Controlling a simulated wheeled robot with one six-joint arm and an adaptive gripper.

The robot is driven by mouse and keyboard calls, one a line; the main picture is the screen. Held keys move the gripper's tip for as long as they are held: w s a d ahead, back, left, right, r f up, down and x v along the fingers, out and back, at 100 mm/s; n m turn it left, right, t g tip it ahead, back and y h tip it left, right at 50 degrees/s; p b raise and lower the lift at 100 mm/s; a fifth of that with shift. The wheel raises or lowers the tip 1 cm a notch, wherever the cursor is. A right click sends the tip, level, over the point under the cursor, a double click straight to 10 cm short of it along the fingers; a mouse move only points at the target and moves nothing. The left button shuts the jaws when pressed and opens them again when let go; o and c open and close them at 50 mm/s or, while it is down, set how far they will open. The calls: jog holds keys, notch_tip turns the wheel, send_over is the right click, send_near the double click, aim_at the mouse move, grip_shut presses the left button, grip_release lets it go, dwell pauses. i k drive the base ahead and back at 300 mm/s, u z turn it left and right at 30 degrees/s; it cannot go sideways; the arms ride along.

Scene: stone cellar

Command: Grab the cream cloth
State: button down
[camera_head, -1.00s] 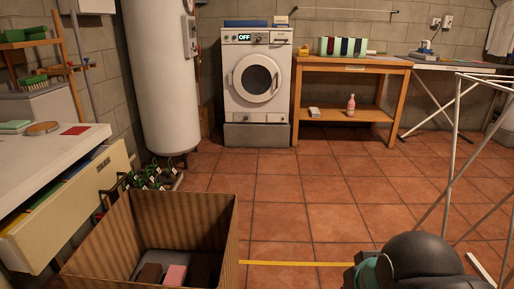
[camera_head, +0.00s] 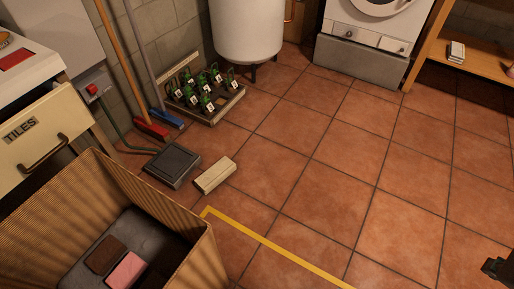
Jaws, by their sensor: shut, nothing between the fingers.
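I see no cloth that is clearly cream in this view. A pale cream-tan block (camera_head: 214,176) lies on the tiles left of the middle; it looks stiff, with straight edges, rather than like cloth. A dark part of my gripper (camera_head: 498,269) shows at the lower right edge, cut off by the frame. It is shut and empty, well apart from the block. Its fingertips are hardly visible.
An open cardboard box (camera_head: 190,262) at lower left holds a brown block (camera_head: 105,256) and a pink block (camera_head: 126,271). Yellow tape (camera_head: 275,246) crosses the floor. Tiles on the right are clear.

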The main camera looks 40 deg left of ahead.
aim_at(210, 179)
jog(key=u, duration=0.6)
jog(key=i, duration=1.25)
jog(key=u, duration=1.4)
jog(key=i, duration=0.45)
jog(key=u, duration=0.35)
